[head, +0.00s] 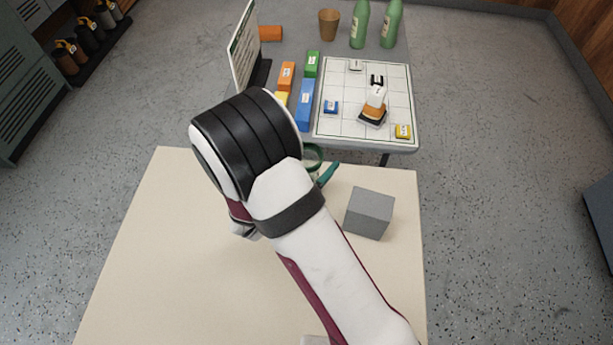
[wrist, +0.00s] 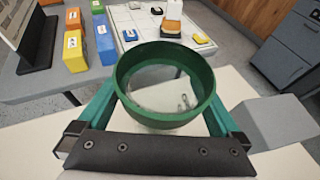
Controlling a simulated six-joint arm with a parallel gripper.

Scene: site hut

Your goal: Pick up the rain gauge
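The rain gauge (wrist: 165,115) fills the middle of the wrist view. It shows a thick dark green round rim and a clear inside with small grey marks. In the head view only part of its green rim (head: 314,154) shows beside my arm, at the far side of the cream table. My gripper (wrist: 165,98) has its two teal fingers wide apart, one on each side of the gauge. The fingertips are hidden behind the rim, and I see no clear contact. In the head view one teal finger (head: 328,173) shows; my arm hides the rest.
A grey block (head: 368,213) stands on the cream table (head: 150,270), right of the gauge. Beyond is a grey table with a white grid board (head: 345,120), labelled blocks, an upright sign (head: 243,50), a brown cup (head: 329,24) and two green bottles. The cream table's left side is clear.

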